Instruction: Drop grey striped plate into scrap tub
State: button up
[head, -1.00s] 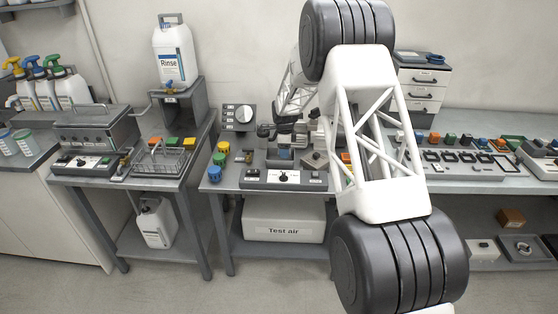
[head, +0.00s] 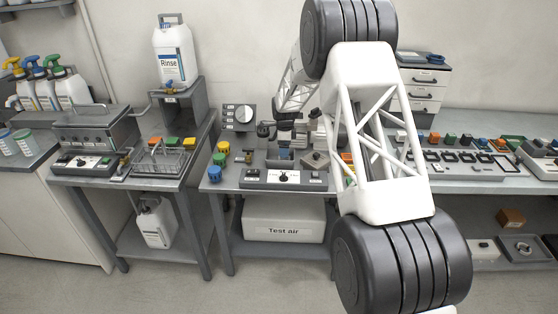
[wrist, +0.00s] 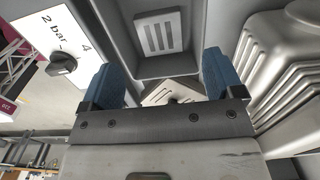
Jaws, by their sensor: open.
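A small light grey plate with dark stripes (wrist: 160,37) lies flat in a grey square-walled recess (wrist: 188,62) in the wrist view, just beyond my fingertips. I cannot tell for sure whether this recess is the scrap tub. My gripper (wrist: 159,75) is open, its two blue fingertips apart with nothing held between them. A second light grey piece (wrist: 168,91) shows partly between the fingers, below the recess wall; the gripper body hides the rest. In the head view my gripper (head: 285,127) is small and dark, above the fixtures on the middle bench.
A white panel with a black knob (wrist: 63,63) is left of the fingers, and a ribbed grey metal housing (wrist: 287,65) stands close on the right. In the head view, coloured knobs (head: 219,160) and a control box (head: 284,178) are near the gripper.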

notch_tip(320, 180, up, 6)
jog(key=shift+r, duration=0.15)
dwell(0.3)
dwell(0.3)
jog(key=shift+r, duration=0.1)
jog(key=s+d+r+n+t, duration=0.1)
jog(key=s+d+r+n, duration=0.45)
jog(key=s+r, duration=0.75)
jog(key=s+d+r+n, duration=0.3)
jog(key=s+d+r, duration=0.5)
jog(key=s+r, duration=0.5)
jog(key=s+d+f+n, duration=0.1)
jog(key=s+d+n, duration=0.1)
jog(key=s, duration=1.1)
jog(key=s+d+f+n+t, duration=0.1)
jog(key=s+d+n, duration=0.2)
jog(key=s, duration=1.1)
jog(key=s+d+f+n, duration=0.1)
jog(key=s+d+n, duration=0.2)
jog(key=s, duration=1)
jog(key=shift+s+n+t, duration=0.15)
jog(key=shift+n+t, duration=0.15)
jog(key=shift+n, duration=0.35)
